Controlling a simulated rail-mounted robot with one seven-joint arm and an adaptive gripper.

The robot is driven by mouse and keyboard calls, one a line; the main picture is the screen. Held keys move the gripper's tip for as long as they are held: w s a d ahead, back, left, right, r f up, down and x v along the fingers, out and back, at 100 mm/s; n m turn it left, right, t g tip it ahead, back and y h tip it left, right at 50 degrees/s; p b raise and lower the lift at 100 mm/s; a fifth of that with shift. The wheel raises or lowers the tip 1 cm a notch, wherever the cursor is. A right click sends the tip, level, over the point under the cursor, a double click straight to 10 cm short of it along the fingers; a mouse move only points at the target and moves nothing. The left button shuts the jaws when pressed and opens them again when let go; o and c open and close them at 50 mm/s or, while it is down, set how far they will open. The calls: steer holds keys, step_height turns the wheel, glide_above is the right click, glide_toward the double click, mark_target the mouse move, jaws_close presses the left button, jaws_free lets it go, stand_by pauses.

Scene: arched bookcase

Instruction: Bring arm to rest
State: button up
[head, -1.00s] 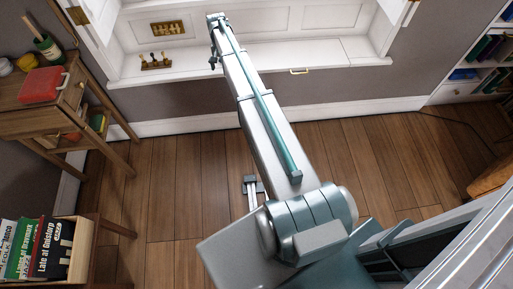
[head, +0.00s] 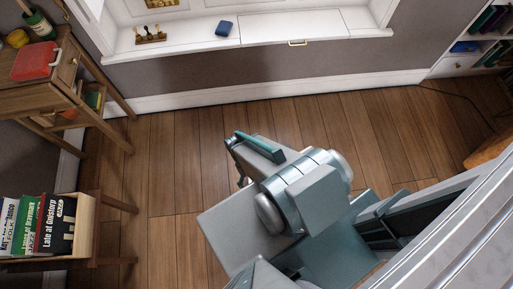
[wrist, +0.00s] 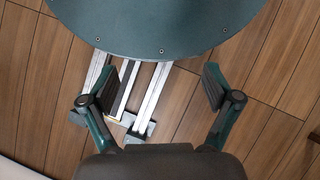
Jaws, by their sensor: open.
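My gripper (wrist: 156,92) is open and empty in the wrist view, its two fingers wide apart. Between and beyond the fingers are my own rail, my round base plate and the wooden floor. In the head view my arm is folded back close to my body over the floor.
A small blue object (head: 224,28) lies on the white window sill (head: 270,28), right of a small stand (head: 150,35). A wooden side table (head: 40,88) with a red box (head: 36,61) is at left. A book crate (head: 84,226) is below it. The floor (head: 170,165) between is clear.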

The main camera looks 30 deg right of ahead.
steer(key=shift+s+a+r, duration=0.1)
steer(key=shift+s+r, duration=0.1)
steer(key=shift+s, duration=1.05)
steer(key=shift+r, duration=0.1)
